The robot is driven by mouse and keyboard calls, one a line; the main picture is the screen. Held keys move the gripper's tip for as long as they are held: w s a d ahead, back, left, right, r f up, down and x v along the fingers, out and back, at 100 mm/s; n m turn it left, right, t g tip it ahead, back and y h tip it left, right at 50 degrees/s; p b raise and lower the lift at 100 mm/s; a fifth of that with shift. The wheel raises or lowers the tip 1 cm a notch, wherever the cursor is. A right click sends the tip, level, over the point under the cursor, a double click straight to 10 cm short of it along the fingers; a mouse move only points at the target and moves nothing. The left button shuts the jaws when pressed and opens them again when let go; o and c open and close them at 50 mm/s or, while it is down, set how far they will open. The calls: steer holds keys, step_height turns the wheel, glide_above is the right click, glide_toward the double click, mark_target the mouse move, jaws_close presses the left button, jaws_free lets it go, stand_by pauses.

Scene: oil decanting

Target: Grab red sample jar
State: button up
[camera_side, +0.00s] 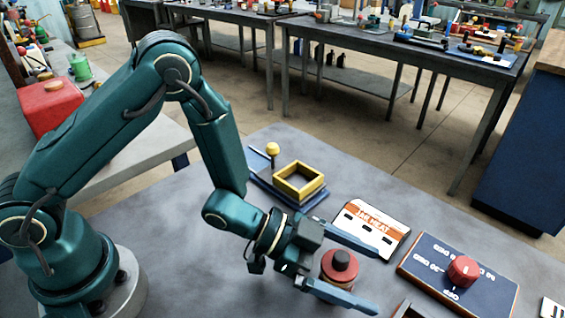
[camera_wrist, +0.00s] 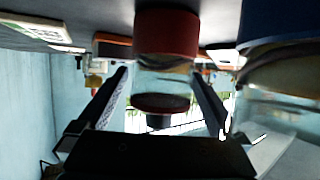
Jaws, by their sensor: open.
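The red sample jar (camera_side: 340,266) stands on the grey table, with a red top and a dark knob. My gripper (camera_side: 375,282) is open, with its two blue fingers spread on either side of the jar. In the wrist view the jar (camera_wrist: 167,33) shows upside down, with a red band, a clear glass body and a dark-knobbed red lid between the open fingers (camera_wrist: 160,72). I cannot tell whether either finger touches it. The jar's lower part is partly hidden by the near finger in the side view.
A blue-ended glass jar (camera_wrist: 280,25) is close on the right in the wrist view. A lettered white-and-orange card (camera_side: 370,228) lies behind the fingers. A blue panel with a red knob (camera_side: 463,270) is to the right. A yellow square frame (camera_side: 298,181) sits on a blue base.

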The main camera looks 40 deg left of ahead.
jaws_close()
steer(key=shift+r, duration=0.1)
